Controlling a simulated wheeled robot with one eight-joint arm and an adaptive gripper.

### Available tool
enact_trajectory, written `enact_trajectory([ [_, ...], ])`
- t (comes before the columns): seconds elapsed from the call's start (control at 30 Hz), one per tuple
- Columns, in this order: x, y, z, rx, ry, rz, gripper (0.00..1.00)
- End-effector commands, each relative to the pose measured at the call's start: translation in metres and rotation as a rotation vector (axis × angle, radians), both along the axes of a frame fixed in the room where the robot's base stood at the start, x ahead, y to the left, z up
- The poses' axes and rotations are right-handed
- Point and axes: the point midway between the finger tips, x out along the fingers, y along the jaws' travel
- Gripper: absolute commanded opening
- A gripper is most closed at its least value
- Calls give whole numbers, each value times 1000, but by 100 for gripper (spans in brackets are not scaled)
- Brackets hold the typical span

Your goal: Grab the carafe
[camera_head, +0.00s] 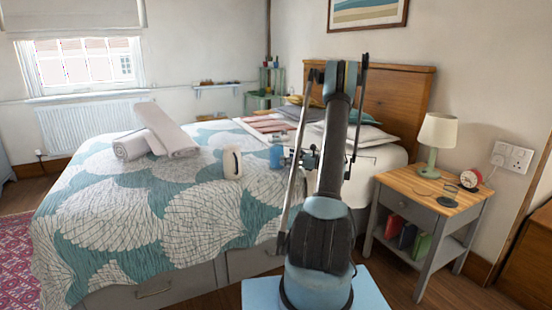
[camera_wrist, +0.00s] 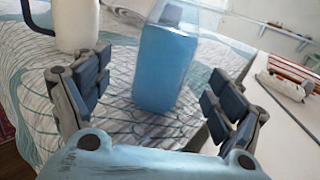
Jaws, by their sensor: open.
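A clear carafe (camera_wrist: 165,65) with blue contents stands on the bed in the wrist view, its top cut off by the frame edge. It also shows in the head view as a small blue shape (camera_head: 277,157) just left of my arm. My gripper (camera_wrist: 158,85) is open, with one finger on each side of the carafe in the picture. Gaps show on both sides, and I see no contact. In the head view my arm hides much of the gripper.
A white jug (camera_wrist: 77,22) with a dark handle stands close to the left finger. The bed (camera_head: 110,220) carries rolled towels (camera_head: 150,135) and pillows.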

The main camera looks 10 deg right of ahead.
Motion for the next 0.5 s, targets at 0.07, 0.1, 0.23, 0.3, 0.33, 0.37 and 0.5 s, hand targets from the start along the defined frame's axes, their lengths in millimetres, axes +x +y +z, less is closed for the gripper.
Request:
enact_trajectory([
  [0.07, 4, 7, 0, 0, 0, 2, 87],
  [0.1, 6, 9, 0, 0, 0, 1, 87],
  [0.23, 9, 13, 0, 0, 0, 0, 87],
  [0.3, 11, 15, -1, 0, 0, 1, 87],
  [0.33, 12, 17, -2, 0, 0, 1, 87],
  [0.37, 14, 19, -2, 0, 0, 2, 87],
  [0.5, 26, 31, -7, 0, 0, 2, 87],
])
